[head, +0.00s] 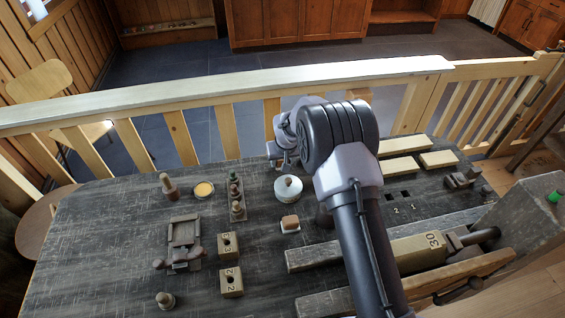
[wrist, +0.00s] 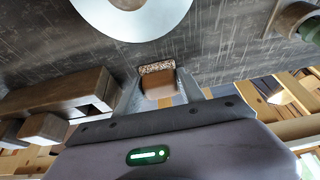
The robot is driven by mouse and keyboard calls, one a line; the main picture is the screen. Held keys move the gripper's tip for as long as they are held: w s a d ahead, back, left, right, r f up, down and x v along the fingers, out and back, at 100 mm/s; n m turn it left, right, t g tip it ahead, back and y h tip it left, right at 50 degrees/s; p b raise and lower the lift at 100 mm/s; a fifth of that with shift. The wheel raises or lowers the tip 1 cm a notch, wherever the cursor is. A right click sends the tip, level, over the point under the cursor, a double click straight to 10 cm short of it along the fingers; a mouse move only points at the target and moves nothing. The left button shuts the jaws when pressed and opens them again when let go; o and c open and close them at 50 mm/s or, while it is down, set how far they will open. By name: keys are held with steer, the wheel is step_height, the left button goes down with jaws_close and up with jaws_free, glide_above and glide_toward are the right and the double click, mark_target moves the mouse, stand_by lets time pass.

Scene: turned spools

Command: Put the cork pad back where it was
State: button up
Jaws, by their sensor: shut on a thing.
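My gripper (wrist: 158,88) is shut on a small brown block with a speckled, cork-like face, which I take to be the cork pad (wrist: 157,69). It sits between the two grey fingers in the wrist view. The pad cannot be made out there. A large white round thing (wrist: 130,27) shows at the top of the wrist view, apart from the pad.
Pale boards (head: 398,167) lie at right. A wooden rail (head: 220,93) runs behind.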

steer(key=o, duration=1.3)
steer(key=shift+r, duration=0.35)
steer(key=s+d+r+m+p, duration=0.15)
steer(key=s+r, duration=0.25)
steer(key=r, duration=0.6)
steer(key=s+d+r+p, duration=0.2)
steer(key=s+r, duration=0.2)
steer(key=r, duration=0.6)
steer(key=s+d+r+m, duration=0.2)
steer(key=s+d+r, duration=0.2)
steer(key=s+r, duration=0.8)
steer(key=s+d+m+t+y, duration=0.1)
steer(key=s+d+m, duration=0.1)
steer(key=s, duration=1.9)
steer(key=shift+s+d+r+m, duration=0.15)
steer(key=shift+s+r+m, duration=0.2)
steer(key=shift+m, duration=0.3)
